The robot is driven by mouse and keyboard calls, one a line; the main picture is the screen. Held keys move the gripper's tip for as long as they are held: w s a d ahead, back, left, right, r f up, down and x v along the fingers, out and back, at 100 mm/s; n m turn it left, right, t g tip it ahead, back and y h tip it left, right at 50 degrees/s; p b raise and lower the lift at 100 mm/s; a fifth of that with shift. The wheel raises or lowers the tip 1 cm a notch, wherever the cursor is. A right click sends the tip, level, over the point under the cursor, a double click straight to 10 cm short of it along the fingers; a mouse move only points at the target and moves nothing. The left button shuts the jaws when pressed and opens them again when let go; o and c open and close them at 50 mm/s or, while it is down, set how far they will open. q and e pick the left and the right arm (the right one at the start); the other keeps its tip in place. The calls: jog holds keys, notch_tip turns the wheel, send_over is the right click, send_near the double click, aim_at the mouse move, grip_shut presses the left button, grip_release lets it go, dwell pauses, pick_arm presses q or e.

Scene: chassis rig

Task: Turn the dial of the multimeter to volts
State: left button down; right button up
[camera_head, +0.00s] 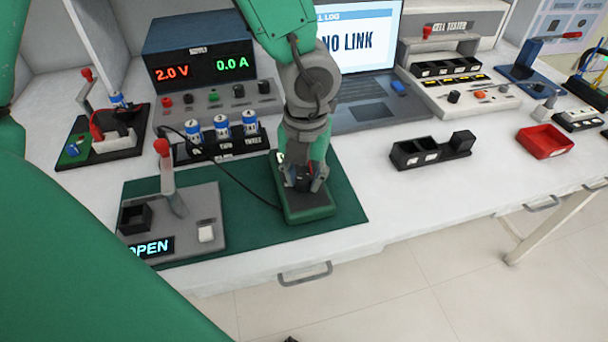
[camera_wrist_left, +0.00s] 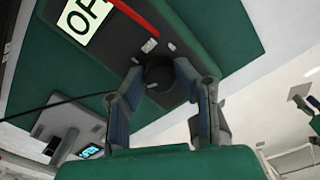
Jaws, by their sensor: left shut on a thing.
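The multimeter (camera_head: 309,214) lies on the green mat, a dark-faced meter with a green case. It also shows in the left wrist view (camera_wrist_left: 205,42), with a pale display (camera_wrist_left: 84,16) whose text begins with "O" and is cut off by the frame edge. Its round black dial (camera_wrist_left: 160,76) sits between the fingers of my left gripper (camera_head: 303,184), which are shut on it from both sides. In the head view the gripper hides the dial and most of the meter's face. The dial's setting cannot be read. My right gripper is not in view.
A grey fixture (camera_head: 200,222) with a raised lever and an "OPEN" display stands left of the meter on the green mat (camera_head: 345,208). A black cable runs to the meter. Behind are a cell holder (camera_head: 222,147), a power supply (camera_head: 200,62) and a laptop (camera_head: 365,115).

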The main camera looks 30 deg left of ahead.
pick_arm(q)
jog(key=shift+w+d, duration=0.1)
jog(key=shift+d, duration=0.05)
jog(key=shift+a+m+p, duration=0.2)
jog(key=shift+m+p, duration=0.1)
jog(key=shift+p, duration=0.15)
jog(key=shift+d+r+m+p, duration=0.15)
jog(key=shift+m+p, duration=0.85)
jog(key=shift+p, duration=0.1)
jog(key=m+p, duration=0.3)
jog(key=shift+m+p, duration=1.6)
jog(key=shift+p, duration=0.1)
jog(key=shift+w, duration=0.1)
jog(key=c, duration=1.3)
grip_release()
jog(key=shift+f, duration=0.2)
jog(key=shift+o, duration=0.2)
